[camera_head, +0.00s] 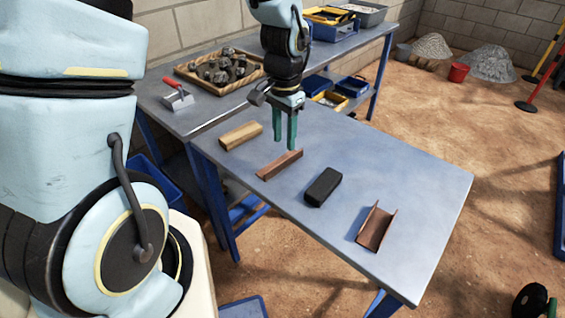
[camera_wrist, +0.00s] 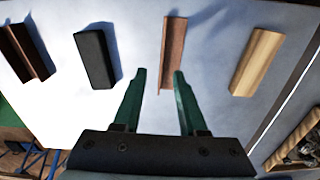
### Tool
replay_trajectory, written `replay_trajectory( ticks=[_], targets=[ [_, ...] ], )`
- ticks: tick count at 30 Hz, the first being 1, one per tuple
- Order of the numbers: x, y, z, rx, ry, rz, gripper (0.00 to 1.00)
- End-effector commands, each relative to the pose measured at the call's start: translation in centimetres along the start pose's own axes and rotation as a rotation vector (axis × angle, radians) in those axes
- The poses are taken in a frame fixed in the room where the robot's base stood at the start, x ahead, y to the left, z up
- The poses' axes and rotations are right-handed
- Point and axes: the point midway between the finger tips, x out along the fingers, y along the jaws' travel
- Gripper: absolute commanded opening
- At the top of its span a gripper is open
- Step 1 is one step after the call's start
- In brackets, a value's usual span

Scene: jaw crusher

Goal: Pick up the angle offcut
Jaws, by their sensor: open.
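The angle offcut (camera_head: 279,165), a narrow rust-brown L-shaped strip, lies on the blue-grey table between a wooden block and a black block. In the wrist view the angle offcut (camera_wrist: 173,48) lies just beyond the fingertips, its near end between the finger lines and closer to the right finger. My gripper (camera_head: 285,146) points down above the table, close over the strip. Its green fingers, also in the wrist view (camera_wrist: 159,74), are apart with nothing between them. No contact with the strip shows.
A wooden block (camera_head: 241,135), a black block (camera_head: 323,187) and a wider rust-brown channel piece (camera_head: 376,229) lie on the same table, spaced apart. Behind stands a bench with a wooden tray of rocks (camera_head: 193,66) and a trowel (camera_head: 177,98).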

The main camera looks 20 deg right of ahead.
Motion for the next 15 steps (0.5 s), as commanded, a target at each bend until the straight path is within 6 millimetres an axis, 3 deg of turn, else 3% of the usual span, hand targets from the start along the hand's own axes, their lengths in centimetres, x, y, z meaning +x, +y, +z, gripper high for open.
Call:
replay_trajectory(
  ticks=[15],
  targets=[
    [4.8, 0.4, -0.1, -0.001, -0.003, 0.001, 0.41]
  ],
)
